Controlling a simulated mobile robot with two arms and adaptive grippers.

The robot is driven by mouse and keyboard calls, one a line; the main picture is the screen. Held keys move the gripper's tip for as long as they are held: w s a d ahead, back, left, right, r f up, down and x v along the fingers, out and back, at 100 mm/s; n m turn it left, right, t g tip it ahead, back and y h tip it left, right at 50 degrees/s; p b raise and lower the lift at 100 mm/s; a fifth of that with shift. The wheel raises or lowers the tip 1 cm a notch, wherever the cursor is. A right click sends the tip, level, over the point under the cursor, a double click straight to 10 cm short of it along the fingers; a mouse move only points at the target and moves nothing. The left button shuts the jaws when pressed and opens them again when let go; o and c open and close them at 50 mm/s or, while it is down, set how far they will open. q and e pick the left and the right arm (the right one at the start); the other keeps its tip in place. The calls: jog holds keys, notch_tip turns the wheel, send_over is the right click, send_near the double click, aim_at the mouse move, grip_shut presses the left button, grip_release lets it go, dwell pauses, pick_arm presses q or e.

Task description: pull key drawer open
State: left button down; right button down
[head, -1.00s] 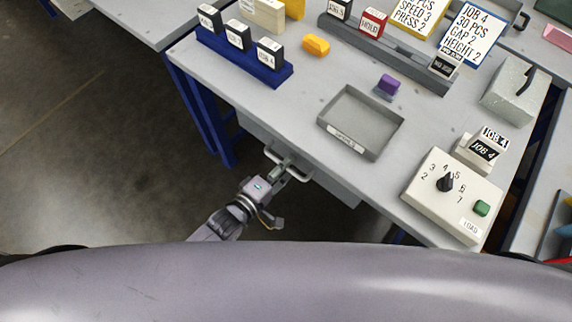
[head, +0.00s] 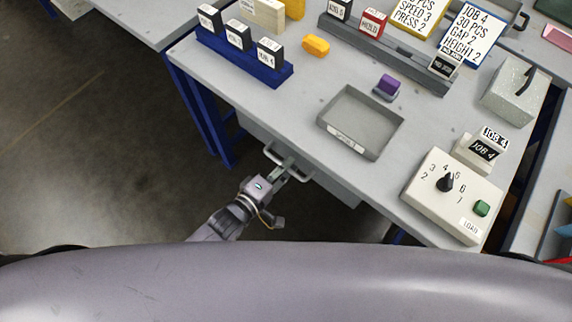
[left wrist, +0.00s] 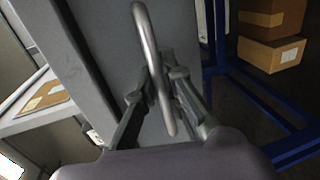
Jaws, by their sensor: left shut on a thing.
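The key drawer (head: 335,186) is a grey box front under the near edge of the workbench, and it looks closed. Its metal bar handle (head: 300,179) sticks out toward me. My left gripper (head: 284,170) is at this handle, shut on it. In the left wrist view the curved handle (left wrist: 148,40) runs between the two fingers of my left gripper (left wrist: 160,92), with the grey drawer front (left wrist: 98,60) behind it. The inside of the drawer is hidden. My right gripper is in neither view.
The workbench top (head: 300,105) carries a grey tray (head: 395,137), a control box with a dial (head: 420,187) and a blue card rack (head: 225,62). A blue table leg (head: 215,125) stands left of the drawer. The floor (head: 110,160) to the left is clear.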

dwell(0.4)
pick_arm(q)
jog(key=f+p+v, duration=0.2)
jog(key=v, duration=0.8)
jog(key=f+p+v, duration=0.2)
jog(key=v, duration=0.9)
jog(key=shift+s+a+f, duration=0.25)
jog(key=shift+s+a, duration=0.1)
jog(key=shift+s, duration=0.05)
jog(key=c, duration=1.7)
grip_release()
jog(key=v, duration=1.2)
